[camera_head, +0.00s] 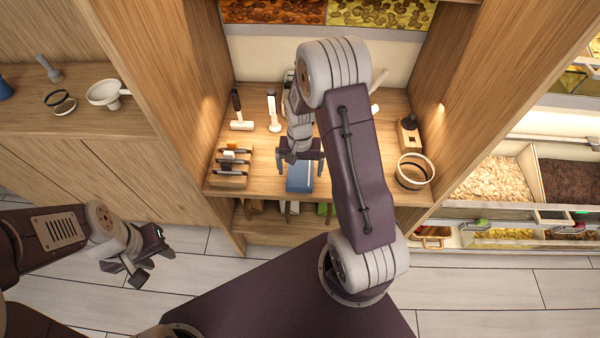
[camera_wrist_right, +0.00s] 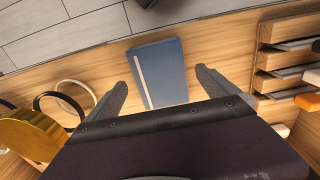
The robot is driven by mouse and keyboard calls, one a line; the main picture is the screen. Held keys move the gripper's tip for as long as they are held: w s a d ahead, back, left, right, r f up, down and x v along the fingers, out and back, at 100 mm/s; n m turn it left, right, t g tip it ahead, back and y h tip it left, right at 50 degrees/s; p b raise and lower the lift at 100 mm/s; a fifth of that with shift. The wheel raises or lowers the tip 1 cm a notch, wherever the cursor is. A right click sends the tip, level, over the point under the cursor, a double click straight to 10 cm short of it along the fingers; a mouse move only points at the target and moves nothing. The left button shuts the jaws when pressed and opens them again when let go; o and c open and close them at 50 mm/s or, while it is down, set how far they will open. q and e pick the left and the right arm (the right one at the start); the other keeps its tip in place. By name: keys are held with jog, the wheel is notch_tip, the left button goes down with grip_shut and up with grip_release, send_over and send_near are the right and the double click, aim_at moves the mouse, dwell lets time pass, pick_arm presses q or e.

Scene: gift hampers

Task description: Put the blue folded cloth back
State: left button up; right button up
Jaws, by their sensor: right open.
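The blue folded cloth (camera_head: 300,177) lies flat on the wooden shelf near its front edge, partly covered by my right gripper in the head view. It also shows in the right wrist view (camera_wrist_right: 163,75), with a pale stripe along one side. My right gripper (camera_head: 300,166) is open above the cloth. In the right wrist view its two fingers (camera_wrist_right: 164,84) stand on either side of the cloth with a gap, and nothing is held. My left gripper (camera_head: 157,259) is at the lower left, away from the shelf over the floor; its fingers look apart and empty.
A wooden rack (camera_head: 229,179) with several items stands left of the cloth. A ring-shaped container (camera_head: 413,171) and a small wooden block (camera_head: 409,133) stand to the right. White-based tools (camera_head: 241,124) stand behind. Tall wooden side panels (camera_head: 466,75) bound the shelf.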

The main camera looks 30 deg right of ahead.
aim_at(300, 175)
notch_tip(300, 175, up, 9)
jog(key=s+a+r+n+t, duration=0.1)
jog(key=s+a+n, duration=0.5)
jog(key=s, duration=0.5)
jog(key=shift+s+a, duration=0.35)
jog(key=shift+a, duration=0.15)
jog(key=shift+s+r, duration=0.1)
jog(key=shift+r, duration=0.05)
